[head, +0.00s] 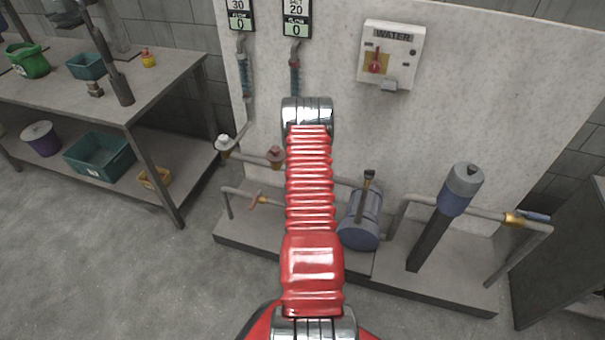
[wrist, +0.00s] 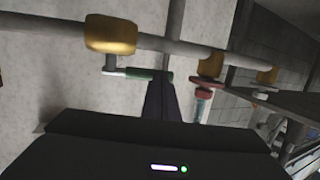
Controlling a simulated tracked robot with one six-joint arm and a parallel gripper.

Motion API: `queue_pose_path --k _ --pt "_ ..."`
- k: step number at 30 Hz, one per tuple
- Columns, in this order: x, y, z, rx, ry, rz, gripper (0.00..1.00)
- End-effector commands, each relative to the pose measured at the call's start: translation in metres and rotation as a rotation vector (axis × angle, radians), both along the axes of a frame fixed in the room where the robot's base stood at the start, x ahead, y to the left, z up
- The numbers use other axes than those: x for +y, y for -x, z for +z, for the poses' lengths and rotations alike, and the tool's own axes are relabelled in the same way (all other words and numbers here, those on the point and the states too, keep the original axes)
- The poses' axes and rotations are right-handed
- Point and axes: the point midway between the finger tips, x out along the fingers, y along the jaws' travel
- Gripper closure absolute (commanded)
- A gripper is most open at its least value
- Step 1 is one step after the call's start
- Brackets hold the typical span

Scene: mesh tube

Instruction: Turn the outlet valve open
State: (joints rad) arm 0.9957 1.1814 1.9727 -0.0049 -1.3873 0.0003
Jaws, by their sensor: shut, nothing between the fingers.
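In the wrist view a brass valve (wrist: 110,33) sits on a grey pipe, with a thin white and green lever (wrist: 138,73) below it. My gripper (wrist: 162,82) is shut and empty, its tips close beside the lever's green end; I cannot tell whether they touch. In the head view my red arm hides my gripper and the place around it. A brass valve with a blue lever (head: 525,217) is on the pipe at the right. No label shows which valve is the outlet.
A red-handled valve (wrist: 209,84) and another brass valve (wrist: 267,75) are farther along the pipe. A blue-grey motor (head: 361,218) and a blue-topped cylinder (head: 460,190) stand on the low plinth. A workbench (head: 150,95) is at left; the floor before it is clear.

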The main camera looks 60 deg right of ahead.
Motion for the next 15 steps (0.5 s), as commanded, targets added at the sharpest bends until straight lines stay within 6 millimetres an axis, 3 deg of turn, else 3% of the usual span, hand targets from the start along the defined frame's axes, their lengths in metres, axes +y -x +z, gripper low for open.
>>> queue_pose_path --k 15 --pt "-0.0079 -0.0065 -0.0001 0.001 0.000 -0.004 1.00"
